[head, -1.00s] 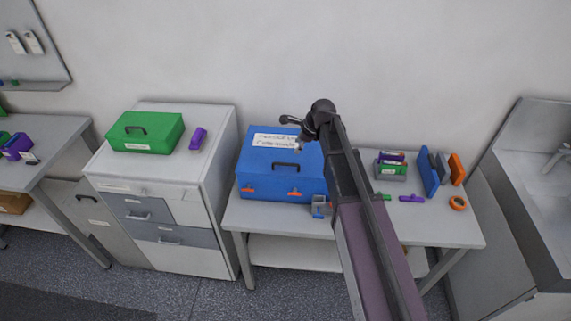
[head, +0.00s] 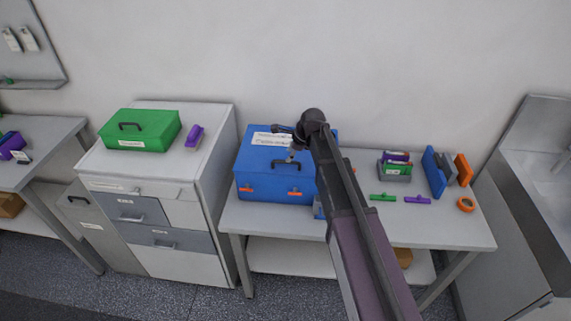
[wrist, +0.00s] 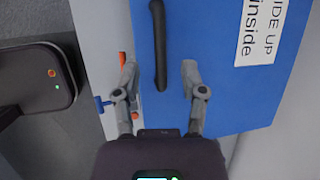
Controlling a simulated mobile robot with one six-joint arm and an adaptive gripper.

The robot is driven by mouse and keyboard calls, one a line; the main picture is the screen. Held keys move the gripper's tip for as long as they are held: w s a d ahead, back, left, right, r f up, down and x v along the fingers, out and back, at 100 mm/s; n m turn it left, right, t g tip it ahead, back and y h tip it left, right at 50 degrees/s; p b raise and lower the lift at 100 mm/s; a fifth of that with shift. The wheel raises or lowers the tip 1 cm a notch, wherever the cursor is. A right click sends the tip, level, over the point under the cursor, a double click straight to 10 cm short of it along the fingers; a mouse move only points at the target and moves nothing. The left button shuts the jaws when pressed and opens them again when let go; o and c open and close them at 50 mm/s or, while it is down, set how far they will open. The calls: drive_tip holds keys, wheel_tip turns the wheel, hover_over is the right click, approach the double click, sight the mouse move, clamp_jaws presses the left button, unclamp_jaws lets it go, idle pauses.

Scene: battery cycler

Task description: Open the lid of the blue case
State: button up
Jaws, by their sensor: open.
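The blue case (head: 272,183) stands on the white table with its lid down. It has a dark handle (head: 285,164) on top, two orange latches (head: 294,194) on its front and a white label on the lid. My gripper (head: 292,156) is above the lid, close to the handle. In the wrist view the open fingers (wrist: 160,77) are spread over the blue lid (wrist: 205,60), with the dark handle (wrist: 159,45) lying between them. I cannot tell whether the fingers touch it. My arm hides the right side of the case.
A green case (head: 139,130) and a purple item (head: 194,136) sit on the cabinet at left. A small rack (head: 396,168), blue and orange panels and an orange tape roll (head: 466,204) are right on the table. A sink (head: 535,165) stands at far right.

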drive_tip(key=shift+b+x, duration=1.5)
drive_tip(key=shift+x, duration=0.45)
clamp_jaws()
